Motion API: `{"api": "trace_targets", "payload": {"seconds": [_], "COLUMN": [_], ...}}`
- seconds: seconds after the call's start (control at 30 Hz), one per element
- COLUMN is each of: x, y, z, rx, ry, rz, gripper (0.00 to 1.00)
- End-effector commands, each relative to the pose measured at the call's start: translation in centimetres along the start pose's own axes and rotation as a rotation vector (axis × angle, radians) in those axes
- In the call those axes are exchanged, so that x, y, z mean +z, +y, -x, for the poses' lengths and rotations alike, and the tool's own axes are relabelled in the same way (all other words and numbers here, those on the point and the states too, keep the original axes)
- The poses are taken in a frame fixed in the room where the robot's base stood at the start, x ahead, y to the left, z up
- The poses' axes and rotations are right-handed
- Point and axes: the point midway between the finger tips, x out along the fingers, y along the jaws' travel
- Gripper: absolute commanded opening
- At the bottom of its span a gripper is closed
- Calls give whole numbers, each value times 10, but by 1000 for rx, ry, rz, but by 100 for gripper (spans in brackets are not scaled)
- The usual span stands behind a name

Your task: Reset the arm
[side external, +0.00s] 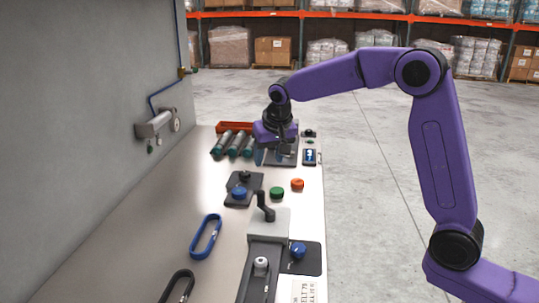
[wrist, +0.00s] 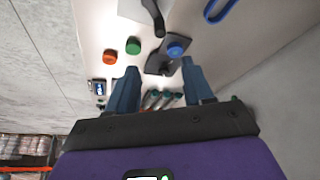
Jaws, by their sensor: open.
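My gripper (side external: 277,157) is over the far end of the bench (side external: 207,193) in the side view, pointing down beside several dark cylinders (side external: 232,144). In the wrist view its two blue-grey fingers (wrist: 160,84) stand wide apart, with no object held between them. The cylinders (wrist: 158,99) show beyond the gap between the fingers, partly hidden by the gripper body. My purple arm reaches in from the right, bent high at its elbow. Whether the fingertips touch anything is unclear.
Near my gripper are a small blue-screened device (side external: 309,156), an orange button (side external: 297,184), a green button (side external: 276,193) and a blue knob (side external: 239,193). A black-handled fixture (side external: 269,224) and a blue loop (side external: 205,237) lie nearer. A grey wall (side external: 80,120) borders the left; open floor lies right.

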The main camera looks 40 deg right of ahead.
Motion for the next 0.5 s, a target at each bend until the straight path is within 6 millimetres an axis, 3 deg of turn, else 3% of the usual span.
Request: {"api": "trace_targets", "payload": {"seconds": [0.37, 0.5], "x": [1, 12], "y": [0, -5], "z": [2, 7], "rx": [-1, -14], "ry": [-1, -13], "rz": [4, 50], "gripper": [51, 51]}}
